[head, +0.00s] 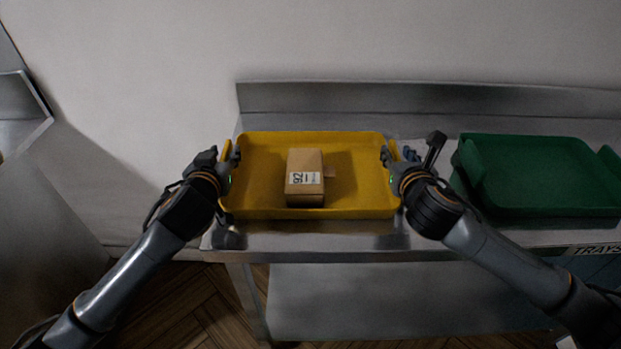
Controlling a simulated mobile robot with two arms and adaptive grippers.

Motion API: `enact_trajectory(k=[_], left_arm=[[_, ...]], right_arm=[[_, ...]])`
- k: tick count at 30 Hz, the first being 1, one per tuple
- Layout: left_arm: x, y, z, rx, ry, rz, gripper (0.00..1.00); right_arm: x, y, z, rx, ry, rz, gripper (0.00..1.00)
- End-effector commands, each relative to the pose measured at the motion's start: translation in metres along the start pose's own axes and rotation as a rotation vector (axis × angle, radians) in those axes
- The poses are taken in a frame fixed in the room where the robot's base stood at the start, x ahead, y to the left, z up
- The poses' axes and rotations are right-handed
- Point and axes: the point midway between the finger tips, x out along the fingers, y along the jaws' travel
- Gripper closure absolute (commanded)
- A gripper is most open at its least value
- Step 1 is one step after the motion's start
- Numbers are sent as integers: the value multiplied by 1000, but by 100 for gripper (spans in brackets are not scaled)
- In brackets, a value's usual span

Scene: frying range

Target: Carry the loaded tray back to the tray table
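The yellow tray (265,210) is at the left part of the steel table (300,240) marked TRAYS. It looks level and at or just above the tabletop; I cannot tell if it touches. A brown cardboard box (305,165) with a white label lies in its middle. My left gripper (222,158) is at the tray's left side wall, with fingers on both sides of it; its grip is unclear. My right gripper (410,152) is at the right side wall, one finger inside the tray and the other spread well away outside.
A green tray (545,175) stands close on the right, just beyond my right gripper. A steel backsplash (420,98) runs along the rear edge against the wall. A grey steel surface (45,225) is at the far left. A TRAYS label (595,250) is on the front edge.

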Motion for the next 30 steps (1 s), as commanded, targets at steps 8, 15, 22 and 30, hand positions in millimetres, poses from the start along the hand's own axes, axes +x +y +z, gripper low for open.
enact_trajectory(k=[8,15,22,30], left_arm=[[-26,2,0,-1,0,5,65],[-76,1,1,0,0,3,65],[-111,0,0,0,0,0,65],[-120,0,0,0,1,-1,65]], right_arm=[[0,1,0,0,0,3,65],[0,1,0,1,0,3,65],[0,1,0,1,0,3,65],[-13,1,0,-1,0,4,65]])
